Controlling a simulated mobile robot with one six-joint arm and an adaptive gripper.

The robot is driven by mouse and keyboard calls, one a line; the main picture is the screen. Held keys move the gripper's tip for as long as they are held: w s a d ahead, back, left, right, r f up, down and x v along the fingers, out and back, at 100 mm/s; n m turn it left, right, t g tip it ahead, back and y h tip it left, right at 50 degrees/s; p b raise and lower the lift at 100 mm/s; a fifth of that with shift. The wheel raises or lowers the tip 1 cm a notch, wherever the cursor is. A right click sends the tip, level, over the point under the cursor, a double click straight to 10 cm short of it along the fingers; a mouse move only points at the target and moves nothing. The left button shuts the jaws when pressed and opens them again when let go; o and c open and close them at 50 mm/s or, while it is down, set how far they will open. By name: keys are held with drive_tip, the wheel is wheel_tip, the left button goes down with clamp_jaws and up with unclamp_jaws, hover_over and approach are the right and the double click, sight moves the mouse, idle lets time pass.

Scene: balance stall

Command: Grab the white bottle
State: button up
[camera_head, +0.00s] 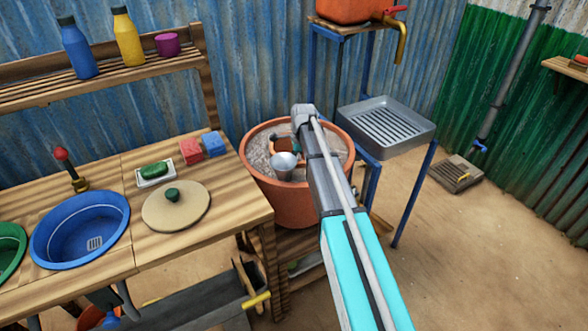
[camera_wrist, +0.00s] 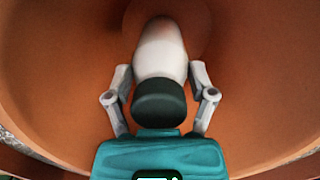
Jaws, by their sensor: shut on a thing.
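The white bottle (camera_wrist: 162,48) has a pale rounded body and a dark cap (camera_wrist: 158,103) facing the wrist camera. It is inside a brown clay vessel, whose wall (camera_wrist: 60,70) surrounds it in the wrist view. My gripper (camera_wrist: 160,76) has one finger on each side of the bottle near the cap and is shut on it. In the head view my arm reaches over the large clay pot (camera_head: 280,207), and the bottle cannot be made out there.
A pale grey cup-like thing (camera_head: 284,165) sits in the large pot, beside the inner opening. The wooden counter (camera_head: 215,225) with a blue basin (camera_head: 80,232) is at the left. A grey slotted tray (camera_head: 388,125) on a blue stand is right of the pot.

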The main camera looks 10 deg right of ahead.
wheel_tip(320, 180, up, 10)
drive_tip(key=p, duration=1)
drive_tip(key=shift+f, duration=0.1)
idle(0.6)
